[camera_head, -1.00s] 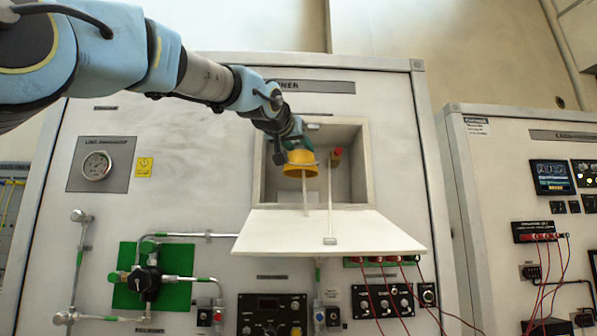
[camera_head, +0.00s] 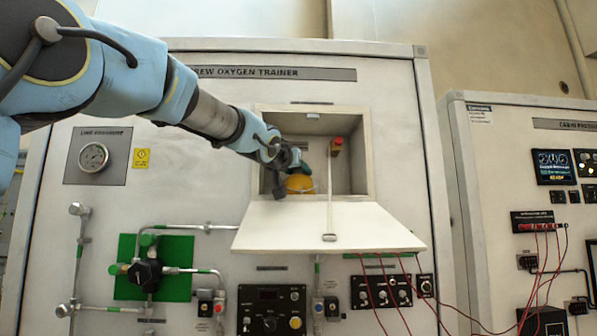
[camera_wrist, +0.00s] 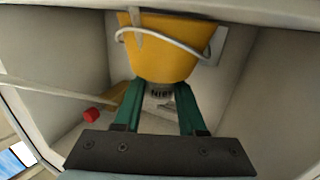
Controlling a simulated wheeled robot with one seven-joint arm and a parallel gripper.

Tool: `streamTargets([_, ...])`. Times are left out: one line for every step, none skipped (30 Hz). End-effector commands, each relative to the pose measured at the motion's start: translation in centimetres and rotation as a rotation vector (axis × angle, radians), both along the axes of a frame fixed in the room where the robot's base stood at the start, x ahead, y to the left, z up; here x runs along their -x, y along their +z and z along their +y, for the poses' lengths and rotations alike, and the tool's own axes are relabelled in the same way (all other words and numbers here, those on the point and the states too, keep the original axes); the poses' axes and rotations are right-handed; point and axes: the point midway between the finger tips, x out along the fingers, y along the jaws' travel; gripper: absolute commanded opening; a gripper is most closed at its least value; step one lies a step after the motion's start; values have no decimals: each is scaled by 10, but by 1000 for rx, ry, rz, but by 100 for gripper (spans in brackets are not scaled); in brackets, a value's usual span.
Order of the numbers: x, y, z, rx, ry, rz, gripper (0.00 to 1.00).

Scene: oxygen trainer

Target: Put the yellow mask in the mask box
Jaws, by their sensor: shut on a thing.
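The yellow mask (camera_head: 300,184) is inside the open mask box (camera_head: 362,165), low in the opening and left of centre. My gripper (camera_head: 296,172) is shut on it; my wrist hides part of the mask in the head view. In the wrist view the yellow mask (camera_wrist: 168,48) sits between the tips of the green fingers (camera_wrist: 160,95), with a pale wire loop around it. The box walls surround the mask there. I cannot tell whether the mask touches the box floor.
The white box door (camera_head: 290,228) is folded down in front of the opening, with a thin rod rising to a red-tipped yellow piece (camera_head: 336,146) at the upper right inside. Panels with gauges, valves and red cables lie below and beside.

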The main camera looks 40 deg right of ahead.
Motion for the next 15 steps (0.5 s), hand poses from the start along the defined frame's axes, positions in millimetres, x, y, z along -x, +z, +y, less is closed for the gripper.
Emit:
streamTargets([0, 1, 0, 1, 0, 0, 0])
streamTargets([0, 1, 0, 2, 0, -1, 0])
streamTargets([0, 1, 0, 2, 0, -1, 0])
streamTargets([0, 1, 0, 2, 0, -1, 0])
streamTargets([0, 1, 0, 2, 0, -1, 0])
streamTargets([0, 1, 0, 2, 0, -1, 0])
streamTargets([0, 0, 0, 1, 0, 0, 0])
streamTargets([0, -1, 0, 1, 0, 0, 0])
streamTargets([0, -3, 0, 1, 0, 0, 0])
streamTargets([0, -4, 0, 2, 0, -1, 0])
streamTargets([0, -5, 0, 2, 0, -1, 0])
streamTargets([0, -3, 0, 1, 0, 0, 44])
streamTargets([0, -3, 0, 0, 0, 0, 48])
streamTargets([0, -3, 0, 0, 0, 0, 51])
streamTargets([0, -3, 0, 0, 0, 0, 55])
